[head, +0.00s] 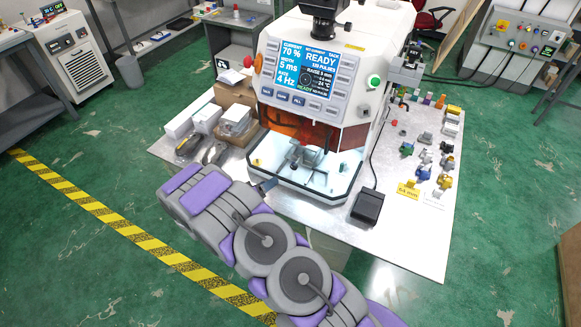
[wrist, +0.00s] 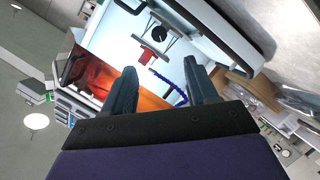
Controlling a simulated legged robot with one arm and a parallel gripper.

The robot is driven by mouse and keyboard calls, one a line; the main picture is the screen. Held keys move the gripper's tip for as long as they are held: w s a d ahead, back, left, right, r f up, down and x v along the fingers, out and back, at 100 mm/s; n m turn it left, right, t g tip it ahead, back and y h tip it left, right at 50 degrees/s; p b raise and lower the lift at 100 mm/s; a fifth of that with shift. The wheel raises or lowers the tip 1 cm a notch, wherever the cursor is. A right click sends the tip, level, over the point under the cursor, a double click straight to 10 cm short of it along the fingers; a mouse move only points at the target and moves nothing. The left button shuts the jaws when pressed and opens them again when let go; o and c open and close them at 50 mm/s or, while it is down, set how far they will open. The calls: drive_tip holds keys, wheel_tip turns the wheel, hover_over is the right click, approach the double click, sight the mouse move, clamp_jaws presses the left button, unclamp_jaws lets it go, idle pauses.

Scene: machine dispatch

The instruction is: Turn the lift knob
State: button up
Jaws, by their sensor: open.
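The machine (head: 350,50) is a white cabinet with a lit screen and an orange window over a bright open chamber (head: 320,185). In the wrist view a round black knob (wrist: 159,34) sits in the bright chamber beside a small red part (wrist: 149,57); I cannot tell for sure that it is the lift knob. In the head view a grey fixture (head: 300,155) stands in the chamber. My gripper (wrist: 158,72) is open and empty, its two dark fingers apart and pointing toward the knob without touching it. In the head view its tip (head: 264,186) is at the chamber's front left edge.
A black pedal (head: 368,206) lies right of the chamber. Small coloured parts (head: 424,172) cover the table's right side. Boxes (head: 235,119) stand on the left. A blue segmented hose (wrist: 172,88) hangs near my fingers. The orange window (head: 300,124) is above the opening.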

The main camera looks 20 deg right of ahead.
sight(293, 168)
drive_tip(key=b+x, duration=0.2)
drive_tip(key=x, duration=1.4)
drive_tip(key=shift+d+f, duration=0.2)
drive_tip(key=shift+d, duration=0.05)
drive_tip(key=shift+a, duration=0.1)
drive_tip(key=c, duration=1)
